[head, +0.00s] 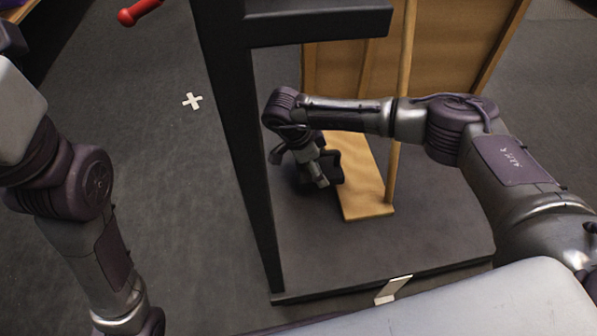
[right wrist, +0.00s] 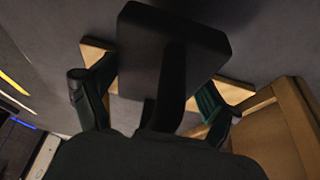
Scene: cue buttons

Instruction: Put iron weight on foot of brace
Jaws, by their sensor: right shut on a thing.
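My right gripper (head: 322,178) reaches in from the right and points down beside the wooden foot of the brace (head: 364,190). In the right wrist view its two fingers (right wrist: 155,103) are on either side of the handle of the black iron weight (right wrist: 170,50), a block with a bar handle. The gripper is shut on that handle. In the head view the weight (head: 335,166) is dark and partly hidden by the gripper, at the foot's left edge. In the wrist view the foot (right wrist: 97,46) shows behind the weight. I cannot tell whether they touch. My left gripper is out of view.
A black upright frame (head: 240,150) stands left of my right gripper on a dark base (head: 330,245). A thin wooden post (head: 402,80) rises at the foot's right edge. A wooden panel (head: 440,55) stands behind. A red-handled thing (head: 137,12) is at top left.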

